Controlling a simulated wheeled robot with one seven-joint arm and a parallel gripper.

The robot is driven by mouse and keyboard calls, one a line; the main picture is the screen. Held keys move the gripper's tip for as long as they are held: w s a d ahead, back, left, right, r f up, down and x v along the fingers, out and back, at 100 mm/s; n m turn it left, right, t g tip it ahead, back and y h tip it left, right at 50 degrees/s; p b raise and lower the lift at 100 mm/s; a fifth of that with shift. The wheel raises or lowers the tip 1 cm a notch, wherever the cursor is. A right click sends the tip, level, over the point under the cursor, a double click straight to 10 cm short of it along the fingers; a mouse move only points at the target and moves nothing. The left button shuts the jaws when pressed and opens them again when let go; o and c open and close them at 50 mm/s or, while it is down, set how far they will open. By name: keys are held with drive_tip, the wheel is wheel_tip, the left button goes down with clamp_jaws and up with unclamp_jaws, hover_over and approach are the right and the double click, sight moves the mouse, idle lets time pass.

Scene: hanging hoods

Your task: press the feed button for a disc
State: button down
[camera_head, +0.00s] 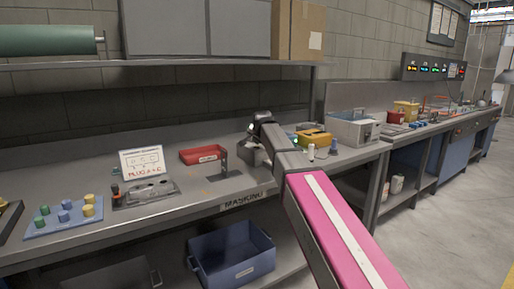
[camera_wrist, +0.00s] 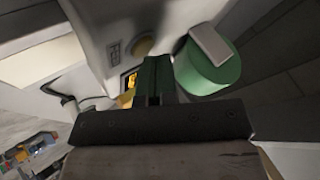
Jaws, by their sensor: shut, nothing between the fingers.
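In the wrist view, the two fingers of my gripper (camera_wrist: 153,82) are together, with nothing between them. They point toward a pale panel (camera_wrist: 95,22). A round, dull yellow button-like piece (camera_wrist: 143,45) sits on the panel just beyond and left of the fingertips. A small label (camera_wrist: 113,50) is beside it. A dark slot with yellow inside (camera_wrist: 130,80) is left of the fingers. I cannot tell whether the fingers touch the panel. In the head view, my arm reaches over the bench and the fingertips cannot be made out. No disc can be clearly identified.
A green cylinder (camera_wrist: 208,70) with a grey block across it stands close right of the fingers. A blue bin (camera_head: 232,262) is below.

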drive_tip(key=shift+f, duration=0.25)
drive_tip(key=shift+r, duration=0.1)
idle(0.4)
drive_tip(key=shift+r, duration=0.7)
drive_tip(key=shift+r, duration=0.15)
drive_tip(key=shift+r, duration=2.4)
